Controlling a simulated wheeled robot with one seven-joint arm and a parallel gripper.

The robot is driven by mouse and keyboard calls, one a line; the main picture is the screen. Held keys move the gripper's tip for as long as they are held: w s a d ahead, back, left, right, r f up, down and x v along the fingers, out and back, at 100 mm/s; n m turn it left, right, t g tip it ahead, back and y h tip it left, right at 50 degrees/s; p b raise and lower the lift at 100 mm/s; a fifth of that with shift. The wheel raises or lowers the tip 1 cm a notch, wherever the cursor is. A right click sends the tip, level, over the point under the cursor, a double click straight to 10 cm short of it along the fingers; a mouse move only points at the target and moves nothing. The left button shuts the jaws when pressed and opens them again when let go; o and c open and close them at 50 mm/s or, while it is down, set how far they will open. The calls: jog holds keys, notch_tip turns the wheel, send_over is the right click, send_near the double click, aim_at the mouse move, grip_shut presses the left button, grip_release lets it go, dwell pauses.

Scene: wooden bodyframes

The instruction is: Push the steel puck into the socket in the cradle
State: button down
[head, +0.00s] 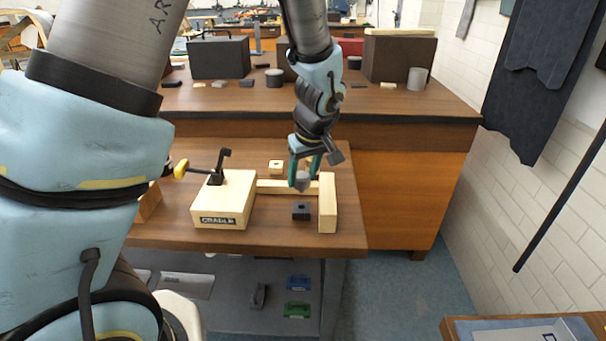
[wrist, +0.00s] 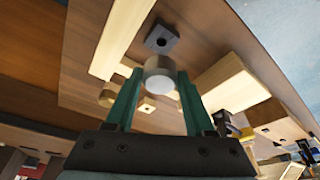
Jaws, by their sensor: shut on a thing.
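The steel puck (head: 302,182) is a small grey cylinder between the green fingers of my gripper (head: 304,175). In the wrist view the puck (wrist: 160,76) sits at the fingertips (wrist: 158,82), its pale round end toward the camera. My gripper is shut on it, above the wooden fixture and right of the cradle. The cradle (head: 222,212) is a pale wooden block labelled CRADLE, with a black clamp (head: 217,172) with a yellow handle on top. It also shows in the wrist view (wrist: 228,82), right of the fingers. I cannot make out its socket.
A dark block with a hole (head: 301,211) lies in front of the rail, a small wooden block with a hole (head: 276,167) behind. The bench's front right is clear.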

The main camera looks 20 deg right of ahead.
aim_at(303, 187)
jog(key=shift+f+b, duration=1.3)
jog(key=shift+f, duration=0.5)
jog(key=shift+f+b, duration=1.65)
jog(key=shift+b, duration=0.2)
dwell(0.6)
jog(key=shift+c, duration=0.9)
grip_release()
jog(key=shift+r, duration=0.1)
jog(key=b+v, duration=0.1)
jog(key=v, duration=0.9)
jog(key=shift+s+r, duration=0.15)
jog(key=shift+r, duration=0.2)
jog(key=a+f+m+g+p, duration=0.1)
jog(key=a+f+m+p, duration=0.1)
jog(key=a, duration=2.8)
jog(key=shift+a+f+g, duration=0.2)
jog(key=shift+f+g, duration=0.2)
jog(key=shift+f, duration=0.25)
